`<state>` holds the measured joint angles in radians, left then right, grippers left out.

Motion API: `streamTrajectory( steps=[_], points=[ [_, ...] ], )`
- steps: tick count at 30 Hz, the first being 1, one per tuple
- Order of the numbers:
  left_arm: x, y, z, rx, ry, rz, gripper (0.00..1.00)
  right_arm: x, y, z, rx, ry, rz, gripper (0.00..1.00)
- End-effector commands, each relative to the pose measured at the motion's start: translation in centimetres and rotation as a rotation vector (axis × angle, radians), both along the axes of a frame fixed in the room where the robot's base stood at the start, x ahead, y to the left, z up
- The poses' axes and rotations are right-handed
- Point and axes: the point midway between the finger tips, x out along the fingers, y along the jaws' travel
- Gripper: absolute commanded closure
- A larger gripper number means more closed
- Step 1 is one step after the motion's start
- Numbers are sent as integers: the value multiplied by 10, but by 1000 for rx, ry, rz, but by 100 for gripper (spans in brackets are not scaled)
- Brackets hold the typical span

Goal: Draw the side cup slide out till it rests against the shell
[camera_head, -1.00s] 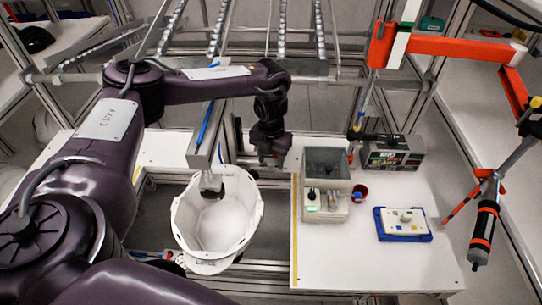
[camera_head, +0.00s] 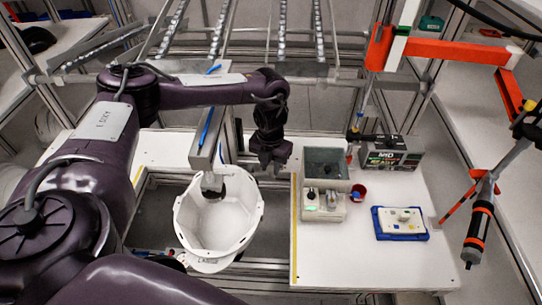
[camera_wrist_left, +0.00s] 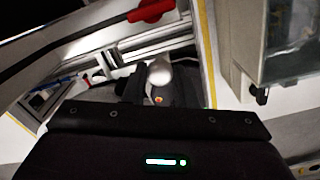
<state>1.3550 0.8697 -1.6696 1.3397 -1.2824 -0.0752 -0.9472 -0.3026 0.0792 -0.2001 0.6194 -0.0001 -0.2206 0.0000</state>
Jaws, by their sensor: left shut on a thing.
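The white helmet shell (camera_head: 222,238) sits open side up in the middle of the head view, below a grey post with a dark round pad (camera_head: 213,190) at the shell's far inner wall. My left gripper (camera_head: 271,166) points down beyond the shell's right rim, left of the white table. In the left wrist view a pale rounded piece (camera_wrist_left: 160,74), seemingly the knob of the side cup slide, sits between my dark fingers. My left gripper is shut on it. The rest of the slide and any contact with the shell are hidden. My right gripper is not in view.
An orange arm (camera_head: 440,47) hangs at upper right. The table's front is clear.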

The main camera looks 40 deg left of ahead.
Motion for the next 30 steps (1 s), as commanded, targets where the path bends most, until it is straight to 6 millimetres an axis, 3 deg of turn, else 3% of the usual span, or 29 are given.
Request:
streamTrajectory(
  steps=[9, 10, 15, 24, 30],
  points=[
    [-3, -1, 0, 0, 1, 0, 100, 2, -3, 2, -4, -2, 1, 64],
    [-3, -1, 0, 0, 1, 0, 73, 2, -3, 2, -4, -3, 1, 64],
    [-3, -1, 0, 0, 0, 0, 53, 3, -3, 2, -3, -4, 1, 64],
    [-2, -2, 3, -1, -1, 0, 53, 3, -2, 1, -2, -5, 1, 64],
    [-2, -2, 29, -2, -6, -1, 53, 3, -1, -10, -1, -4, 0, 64]
  ],
)
